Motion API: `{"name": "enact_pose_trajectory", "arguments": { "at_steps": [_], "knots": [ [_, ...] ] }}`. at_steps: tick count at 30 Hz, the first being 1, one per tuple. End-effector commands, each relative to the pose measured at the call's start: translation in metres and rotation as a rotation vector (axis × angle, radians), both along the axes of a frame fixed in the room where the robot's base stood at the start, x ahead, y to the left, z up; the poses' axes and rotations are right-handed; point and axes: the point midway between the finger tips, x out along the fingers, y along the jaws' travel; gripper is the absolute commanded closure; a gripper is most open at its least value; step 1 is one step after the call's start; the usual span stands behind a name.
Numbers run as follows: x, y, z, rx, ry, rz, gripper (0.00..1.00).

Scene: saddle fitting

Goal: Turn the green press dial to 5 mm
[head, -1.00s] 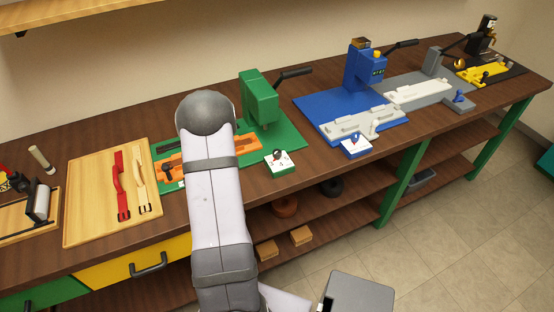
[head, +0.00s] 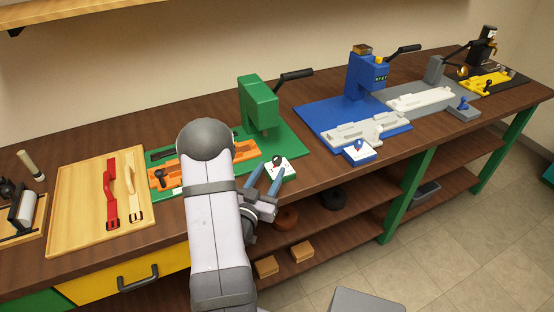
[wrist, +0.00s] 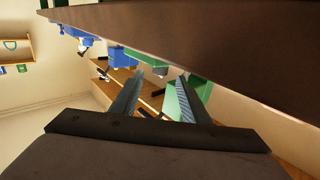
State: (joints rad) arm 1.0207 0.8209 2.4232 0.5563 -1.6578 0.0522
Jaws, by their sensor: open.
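The green press (head: 260,103) stands on its green base plate (head: 289,139) at mid-bench. Its dial (head: 277,160), a dark knob on a white-topped green block (head: 288,172), sits at the bench's front edge. The number the knob points to is too small to read. My gripper (head: 264,177) is open and empty, with two blue-grey fingers just left of and in front of the dial block, apart from the knob as far as I can tell. In the wrist view my gripper's fingers (wrist: 152,97) are spread, with nothing clearly between them.
An orange fixture (head: 195,166) lies on the green plate, partly behind my arm. A wooden tray (head: 75,220) with a red and a cream strap is at the left. The blue press (head: 366,75) and its dial block (head: 359,152) stand to the right. The front bench edge is close below the dial.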

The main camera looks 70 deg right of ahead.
Motion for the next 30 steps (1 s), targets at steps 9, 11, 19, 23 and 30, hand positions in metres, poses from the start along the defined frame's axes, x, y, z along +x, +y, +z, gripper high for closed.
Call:
{"name": "enact_pose_trajectory", "arguments": {
  "at_steps": [9,11,19,23,30],
  "knots": [
    [-0.001,-0.039,0.003,-0.001,-0.002,-0.002,0.58],
    [-0.001,-0.047,0.002,-0.001,-0.002,-0.001,0.58],
    [-0.001,-0.065,0.001,0.0,-0.001,0.001,0.58],
    [0.0,-0.067,0.0,0.0,-0.001,0.001,0.58],
    [0.0,-0.067,0.0,0.0,-0.001,0.001,0.75]
  ]
}}
